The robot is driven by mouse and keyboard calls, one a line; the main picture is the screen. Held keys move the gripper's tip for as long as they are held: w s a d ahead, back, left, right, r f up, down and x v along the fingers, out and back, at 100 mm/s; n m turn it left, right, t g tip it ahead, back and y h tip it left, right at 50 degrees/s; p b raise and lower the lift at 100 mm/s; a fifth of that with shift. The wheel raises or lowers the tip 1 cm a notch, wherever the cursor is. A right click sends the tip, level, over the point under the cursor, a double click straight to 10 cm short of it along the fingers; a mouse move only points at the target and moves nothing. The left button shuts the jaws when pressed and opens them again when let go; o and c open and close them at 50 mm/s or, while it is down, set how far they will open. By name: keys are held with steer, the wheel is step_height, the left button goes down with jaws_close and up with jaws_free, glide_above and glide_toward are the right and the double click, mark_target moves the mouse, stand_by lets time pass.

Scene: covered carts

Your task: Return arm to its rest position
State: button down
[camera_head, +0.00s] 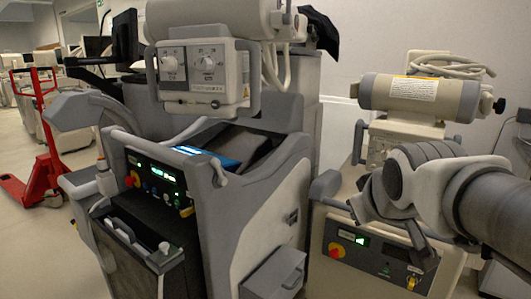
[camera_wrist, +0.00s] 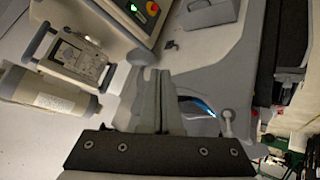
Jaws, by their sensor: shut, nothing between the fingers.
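My gripper (camera_wrist: 157,75) is in the wrist view, its two grey fingers close together, shut with nothing held. My grey and white arm (camera_head: 440,190) reaches in from the right edge in the head view, bent in front of the right-hand cart. I cannot clearly make out the fingers in the head view.
A large grey mobile X-ray cart (camera_head: 265,210) stands at centre, with a tube head (camera_head: 208,75) above it. A second cart (camera_head: 345,245) is close behind my arm, with a beige cylinder (camera_head: 418,96) on top. A red pallet jack (camera_head: 40,180) stands left on open floor.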

steer(key=s+a+f+m+g+p, duration=0.1)
steer(key=s+f+m+g, duration=0.1)
steer(key=s+f, duration=0.35)
steer(key=s+a+f+m+g, duration=0.1)
steer(key=s+a+f+g, duration=0.15)
steer(key=s, duration=0.65)
step_height(320, 180, up, 24)
steer(key=d+p, duration=0.1)
steer(key=p, duration=2.3)
steer(key=shift+r+y, duration=0.2)
steer(key=shift+y, duration=0.2)
steer(key=shift+w+t, duration=0.2)
steer(key=shift+t, duration=0.05)
